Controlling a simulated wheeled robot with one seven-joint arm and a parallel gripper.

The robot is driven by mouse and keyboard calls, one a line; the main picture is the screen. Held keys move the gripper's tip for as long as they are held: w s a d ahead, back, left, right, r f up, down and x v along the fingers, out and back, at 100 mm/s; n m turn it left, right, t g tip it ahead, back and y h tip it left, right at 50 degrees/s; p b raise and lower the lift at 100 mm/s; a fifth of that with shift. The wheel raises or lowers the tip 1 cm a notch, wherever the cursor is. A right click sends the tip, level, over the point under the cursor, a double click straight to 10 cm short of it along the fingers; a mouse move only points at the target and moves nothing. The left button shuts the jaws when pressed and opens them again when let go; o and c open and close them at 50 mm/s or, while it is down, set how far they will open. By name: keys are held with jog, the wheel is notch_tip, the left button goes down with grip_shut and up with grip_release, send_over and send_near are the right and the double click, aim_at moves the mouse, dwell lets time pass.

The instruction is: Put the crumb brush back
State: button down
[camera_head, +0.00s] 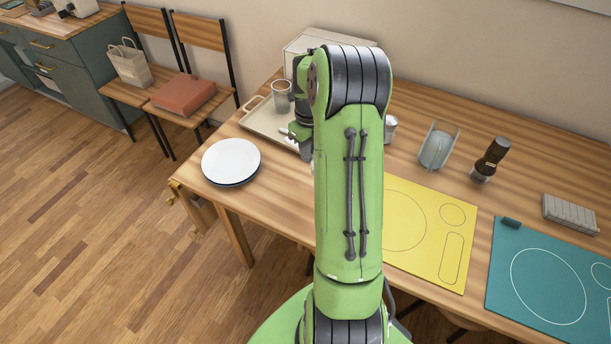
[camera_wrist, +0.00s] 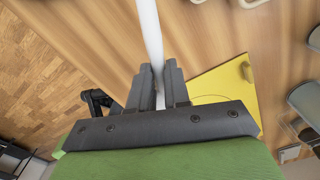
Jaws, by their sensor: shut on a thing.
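My gripper (camera_wrist: 160,85) is shut on a long, slim white thing (camera_wrist: 150,35), which looks like the crumb brush's handle. It runs out beyond the fingertips to the top edge of the wrist view. No bristles show, so I cannot be sure of it. In the head view my arm hides most of the gripper (camera_head: 297,138), which is over the table beside the beige tray (camera_head: 258,128). A small pale end sticks out there to the left. I cannot tell whether the held thing touches the table.
A glass (camera_head: 282,92) stands on the tray. Stacked plates (camera_head: 231,160) lie near the table's left end. Right of my arm are a yellow mat (camera_head: 430,235), a clear container (camera_head: 438,147), a dark brown bottle (camera_head: 490,158), a grey ribbed block (camera_head: 570,213) and a teal mat (camera_head: 550,290).

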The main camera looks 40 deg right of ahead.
notch_tip(320, 180, down, 9)
jog(key=shift+r+b, duration=0.2)
jog(key=shift+b, duration=0.95)
jog(key=c, duration=1.1)
grip_release()
